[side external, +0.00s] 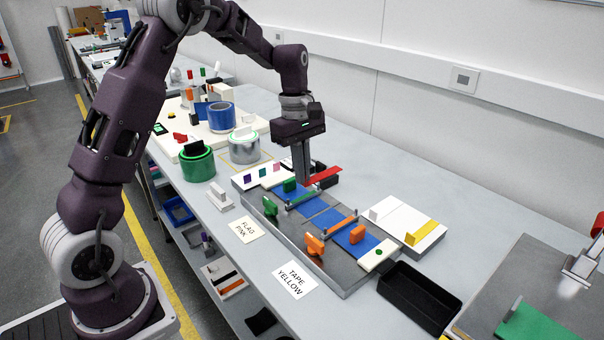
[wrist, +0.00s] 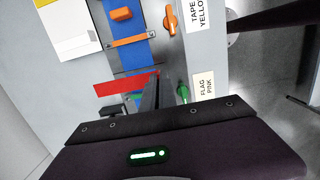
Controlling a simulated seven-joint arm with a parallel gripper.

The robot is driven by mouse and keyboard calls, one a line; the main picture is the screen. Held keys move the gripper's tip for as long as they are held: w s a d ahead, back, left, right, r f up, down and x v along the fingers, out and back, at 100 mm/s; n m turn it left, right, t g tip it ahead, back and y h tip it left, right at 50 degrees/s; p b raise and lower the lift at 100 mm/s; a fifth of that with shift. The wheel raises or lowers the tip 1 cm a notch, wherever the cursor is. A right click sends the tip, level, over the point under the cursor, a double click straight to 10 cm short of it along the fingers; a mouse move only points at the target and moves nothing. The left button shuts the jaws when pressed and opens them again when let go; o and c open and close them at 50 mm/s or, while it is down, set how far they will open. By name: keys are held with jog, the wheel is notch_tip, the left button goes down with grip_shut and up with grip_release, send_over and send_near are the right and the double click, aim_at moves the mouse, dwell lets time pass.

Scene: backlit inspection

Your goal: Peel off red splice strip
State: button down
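The red splice strip (side external: 323,175) lies across the far end of the blue tape (side external: 295,198), near a green clamp lever (side external: 270,208). In the wrist view the red strip (wrist: 122,85) reaches left from my fingertips. My gripper (side external: 303,181) points straight down at the strip's near end. Its fingers (wrist: 157,80) are close together with the strip's end at their tips, and appear shut on it. The fingers hide that end, so whether the strip is lifted off the tape is hard to tell.
A metal tray (side external: 340,284) carries the tape, an orange bar and an orange lever (side external: 315,244). A black bin (side external: 420,297) and a white block with a yellow strip (side external: 423,233) stand to the right. Cards reading FLAG PINK (side external: 245,230) and TAPE YELLOW (side external: 295,280) lie in front.

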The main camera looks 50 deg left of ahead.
jog(key=shift+r, duration=1.95)
jog(key=s+d+f+m+g+y, duration=0.1)
jog(key=s+d+f+m, duration=0.3)
jog(key=m, duration=0.5)
jog(key=s+d+f+m, duration=0.2)
jog(key=s+f+m, duration=0.3)
jog(key=m, duration=0.4)
jog(key=w+d, duration=1.2)
jog(key=d, duration=0.1)
jog(key=shift+w+r, duration=0.4)
send_over(392, 284)
jog(key=f, duration=0.9)
jog(key=shift+w+f, duration=0.2)
jog(key=shift+w, duration=0.05)
jog(key=shift+f, duration=0.1)
